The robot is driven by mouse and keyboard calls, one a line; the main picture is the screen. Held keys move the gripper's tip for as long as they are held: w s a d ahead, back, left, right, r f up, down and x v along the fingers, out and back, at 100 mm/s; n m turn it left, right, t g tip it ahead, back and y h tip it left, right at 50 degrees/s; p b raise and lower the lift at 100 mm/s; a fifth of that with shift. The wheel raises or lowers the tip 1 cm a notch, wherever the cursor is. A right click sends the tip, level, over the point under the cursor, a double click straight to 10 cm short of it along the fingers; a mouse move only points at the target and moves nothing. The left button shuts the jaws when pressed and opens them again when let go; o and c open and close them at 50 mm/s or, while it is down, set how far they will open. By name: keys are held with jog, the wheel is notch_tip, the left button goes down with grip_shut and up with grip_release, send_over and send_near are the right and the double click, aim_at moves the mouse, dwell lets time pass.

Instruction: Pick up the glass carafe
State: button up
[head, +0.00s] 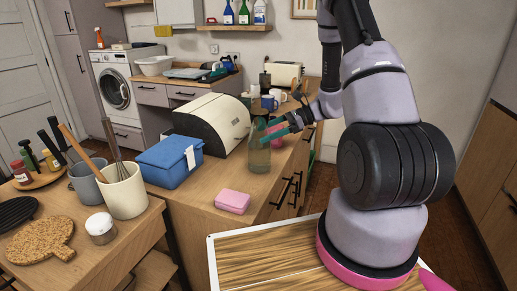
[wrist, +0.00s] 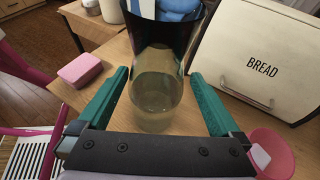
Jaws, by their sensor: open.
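The glass carafe (head: 259,151) stands upright on the wooden counter, in front of the cream bread box's right end. It is see-through, with a yellowish-green tint in its lower part. It also shows in the wrist view (wrist: 155,95), large and central, its top cut off by the frame edge. My gripper (head: 272,132) is at the carafe from the right, with its green fingers about level with the carafe's middle. In the wrist view my gripper (wrist: 160,90) is open, one finger on each side of the carafe, with visible gaps between fingers and glass.
The bread box (head: 211,122) stands close beside the carafe. A pink box (head: 232,201) and a blue box (head: 169,160) sit nearby on the counter. A pink round thing (wrist: 271,152) is near my right finger in the wrist view. Mugs (head: 270,102) stand behind the carafe.

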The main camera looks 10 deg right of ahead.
aim_at(251, 139)
jog(key=x, duration=0.5)
jog(key=shift+s+a+f, duration=0.1)
jog(key=shift+a+f, duration=0.15)
jog(key=shift+a, duration=0.1)
